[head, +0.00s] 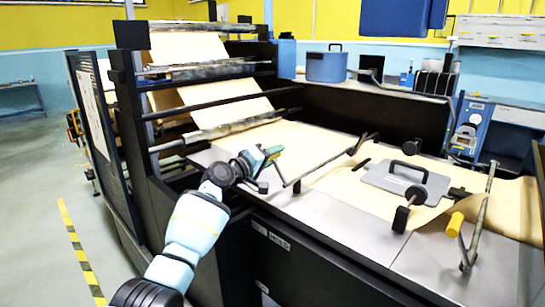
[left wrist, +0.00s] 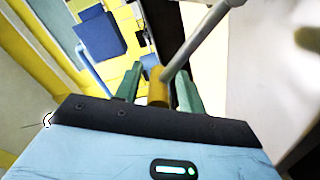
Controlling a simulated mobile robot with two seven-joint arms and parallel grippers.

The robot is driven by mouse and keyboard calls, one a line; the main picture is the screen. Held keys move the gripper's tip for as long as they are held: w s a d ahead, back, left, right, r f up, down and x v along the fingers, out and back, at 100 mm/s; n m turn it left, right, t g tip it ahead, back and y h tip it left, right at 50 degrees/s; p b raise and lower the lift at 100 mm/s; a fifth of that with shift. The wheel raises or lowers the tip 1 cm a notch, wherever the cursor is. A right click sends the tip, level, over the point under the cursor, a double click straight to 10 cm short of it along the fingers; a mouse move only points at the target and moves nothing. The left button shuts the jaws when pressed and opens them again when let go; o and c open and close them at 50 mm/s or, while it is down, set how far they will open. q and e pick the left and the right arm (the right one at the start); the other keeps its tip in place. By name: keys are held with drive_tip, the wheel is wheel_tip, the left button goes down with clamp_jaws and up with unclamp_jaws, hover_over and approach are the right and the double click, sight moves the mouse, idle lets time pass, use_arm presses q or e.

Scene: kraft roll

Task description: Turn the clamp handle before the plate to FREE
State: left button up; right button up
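A clamp lever with a thin metal rod (head: 287,180) and a yellow grip stands at the left of the machine table, left of the grey plate (head: 405,182). My left gripper (head: 270,155) is at the upper end of this lever. In the left wrist view its two green fingers (left wrist: 158,88) stand apart, one on each side of the yellow grip (left wrist: 156,92), with narrow gaps showing. The metal rod (left wrist: 195,38) runs away up and right from the grip. A second lever with a yellow grip (head: 455,225) stands right of the plate. My right gripper is not in view.
Brown kraft paper (head: 335,150) lies over the table under the plate. Black knobs on bars (head: 401,218) stand around the plate. A dark roller frame (head: 150,150) rises left of my left arm. A blue pot (head: 327,66) stands behind.

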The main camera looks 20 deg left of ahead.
use_arm(q)
drive_tip(key=shift+s+a, duration=0.15)
drive_tip(key=shift+s, duration=0.35)
drive_tip(key=p+v, duration=0.1)
drive_tip(key=v, duration=0.5)
drive_tip(key=shift+s+a, duration=0.15)
drive_tip(key=shift+s, duration=0.25)
drive_tip(key=shift+s+f, duration=0.1)
